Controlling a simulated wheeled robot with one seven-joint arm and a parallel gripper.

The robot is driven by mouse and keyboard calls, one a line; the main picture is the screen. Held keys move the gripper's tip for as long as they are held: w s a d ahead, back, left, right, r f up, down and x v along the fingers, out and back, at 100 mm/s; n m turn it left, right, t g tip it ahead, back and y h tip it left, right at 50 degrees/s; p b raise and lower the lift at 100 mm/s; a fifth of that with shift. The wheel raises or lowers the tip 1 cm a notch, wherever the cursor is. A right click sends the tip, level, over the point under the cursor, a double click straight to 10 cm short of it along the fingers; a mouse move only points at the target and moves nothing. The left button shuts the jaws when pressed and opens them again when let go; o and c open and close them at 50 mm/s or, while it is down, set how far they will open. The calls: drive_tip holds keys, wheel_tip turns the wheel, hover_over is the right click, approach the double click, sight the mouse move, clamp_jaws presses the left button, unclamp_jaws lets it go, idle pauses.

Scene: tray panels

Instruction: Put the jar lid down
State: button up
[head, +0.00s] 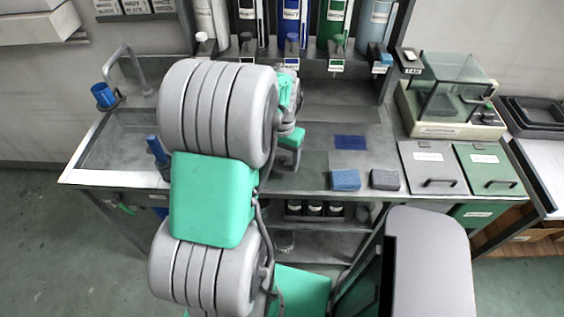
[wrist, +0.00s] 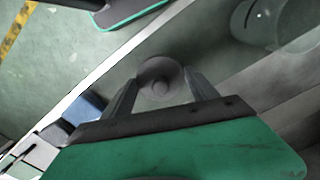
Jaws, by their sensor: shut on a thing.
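The jar lid (wrist: 158,70) is a round grey disc with a small knob at its middle. It sits between the two fingers of my gripper (wrist: 163,85) in the wrist view, and the fingers are shut on it. Whether the lid touches the surface below cannot be told. In the head view the lid and fingertips are hidden behind my arm. A clear, rounded glass-like shape (wrist: 297,28) shows at the top right of the wrist view, apart from the lid; whether it is the jar is unclear.
A blue sponge (head: 345,180) and a grey sponge (head: 385,180) lie at the bench's front edge. A dark blue patch (head: 350,142) lies behind them. Lidded grey (head: 430,155) and green (head: 484,158) bins stand right. A glass-cased scale (head: 450,125) stands behind.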

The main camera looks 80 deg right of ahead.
sight(282, 165)
drive_tip(key=shift+d+f, duration=0.1)
drive_tip(key=shift+f, duration=1.75)
drive_tip(key=o, duration=1.3)
wheel_tip(282, 165, up, 12)
drive_tip(key=shift+w+r+b, duration=0.1)
drive_tip(key=shift+r+b, duration=0.15)
drive_tip(key=shift+b, duration=0.4)
drive_tip(key=w+a+r+n+t+h, duration=0.1)
drive_tip(key=w+a+r+n, duration=0.1)
drive_tip(key=w+a+n, duration=0.55)
drive_tip(key=w+a+r+n, duration=0.2)
drive_tip(key=w+a, duration=0.7)
drive_tip(key=w, duration=0.6)
drive_tip(key=w+a+n+t, duration=0.1)
drive_tip(key=a+n, duration=0.2)
drive_tip(key=a, duration=0.5)
drive_tip(key=w+a+n+t, duration=0.1)
drive_tip(key=a+n, duration=0.3)
drive_tip(key=a, duration=0.4)
drive_tip(key=w+a+n+t+y, duration=0.1)
drive_tip(key=a+n, duration=0.2)
drive_tip(key=a, duration=0.5)
drive_tip(key=shift+w+a+r+n, duration=0.15)
drive_tip(key=shift+a+r+n, duration=0.05)
drive_tip(key=shift+a+n, duration=0.15)
